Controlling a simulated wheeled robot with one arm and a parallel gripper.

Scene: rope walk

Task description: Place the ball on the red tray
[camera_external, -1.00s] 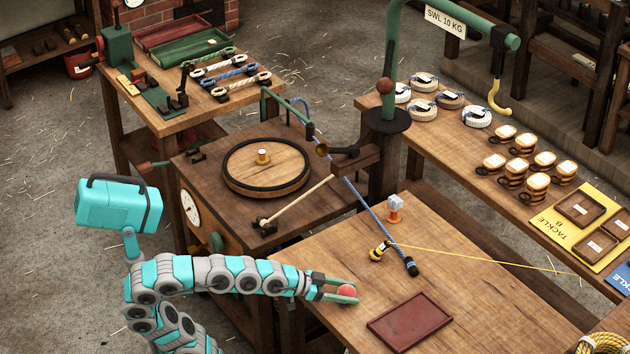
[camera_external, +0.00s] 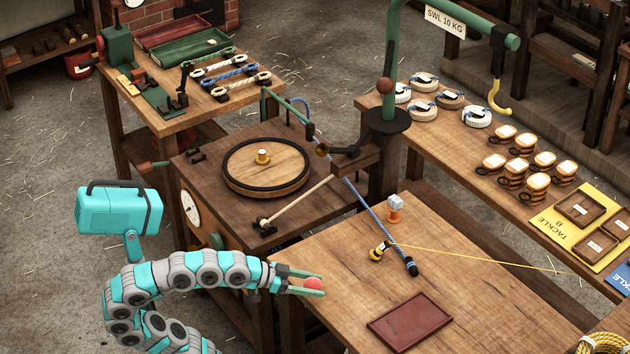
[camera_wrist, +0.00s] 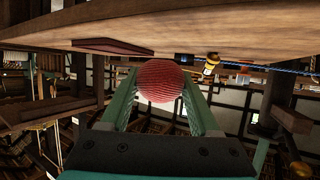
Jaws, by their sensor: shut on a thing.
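The red ball (camera_external: 313,284) is held between the two green fingers of my gripper (camera_external: 308,285), near the left front edge of the wooden table. In the wrist view the ball (camera_wrist: 160,81) sits between the fingertips, and its surface looks ribbed. The red tray (camera_external: 409,321) lies flat and empty on the table, to the right of and nearer the camera than my gripper. The tray also shows as a thin dark red shape (camera_wrist: 110,47) in the wrist view.
A blue rope end (camera_external: 411,267), a yellow-and-black tape (camera_external: 377,253) with its line drawn out, and an orange-and-grey item (camera_external: 395,208) are farther back on the table (camera_external: 345,262). The wood between gripper and tray is clear. A round turntable bench (camera_external: 266,166) stands behind.

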